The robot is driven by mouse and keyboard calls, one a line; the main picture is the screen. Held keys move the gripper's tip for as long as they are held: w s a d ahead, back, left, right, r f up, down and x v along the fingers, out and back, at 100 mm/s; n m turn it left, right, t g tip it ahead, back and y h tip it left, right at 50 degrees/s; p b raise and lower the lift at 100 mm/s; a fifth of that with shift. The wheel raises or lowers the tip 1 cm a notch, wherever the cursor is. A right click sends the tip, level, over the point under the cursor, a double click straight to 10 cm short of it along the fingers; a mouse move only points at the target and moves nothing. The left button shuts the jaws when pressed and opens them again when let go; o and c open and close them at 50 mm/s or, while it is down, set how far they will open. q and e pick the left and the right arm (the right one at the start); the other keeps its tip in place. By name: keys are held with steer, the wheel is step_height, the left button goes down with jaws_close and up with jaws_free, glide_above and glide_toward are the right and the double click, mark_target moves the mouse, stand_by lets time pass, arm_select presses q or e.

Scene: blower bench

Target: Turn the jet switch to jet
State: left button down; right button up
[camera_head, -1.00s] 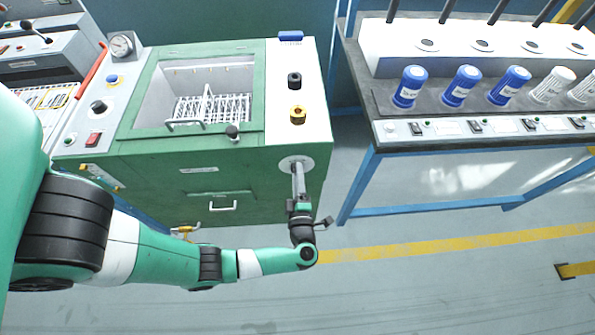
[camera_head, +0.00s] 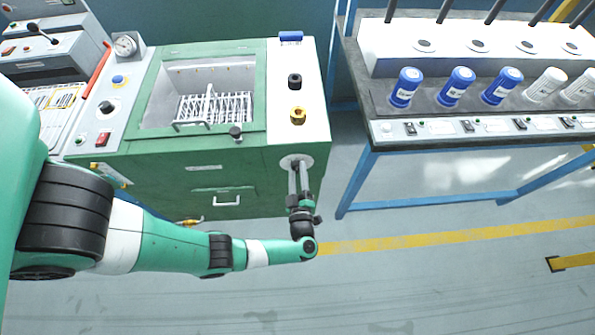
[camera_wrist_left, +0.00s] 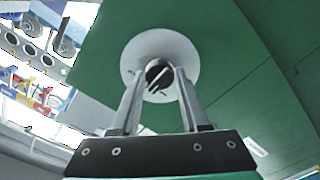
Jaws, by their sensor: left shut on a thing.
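The jet switch (camera_wrist_left: 155,72) is a round black knob with a pale line, on a white round plate (camera_wrist_left: 190,52) on the green cabinet's front. The line lies tilted, running from lower left to upper right in the left wrist view. The plate also shows in the camera_head view (camera_head: 285,163), where the knob is hidden by my fingers. My left gripper (camera_wrist_left: 158,80) has one finger on each side of the knob and is shut on it. The gripper also shows in the camera_head view (camera_head: 299,168). My right gripper is not in view.
The green cabinet (camera_head: 150,165) has an open basin with a white rack (camera_head: 208,107). A blue-framed bench (camera_head: 450,140) with several capped bottles stands at the right. The floor in front is clear.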

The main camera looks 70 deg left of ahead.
arm_select(q)
steer(key=shift+c, duration=2)
jaws_free()
steer(key=v, duration=1.1)
steer(key=shift+d, duration=0.3)
steer(key=shift+s, duration=0.15)
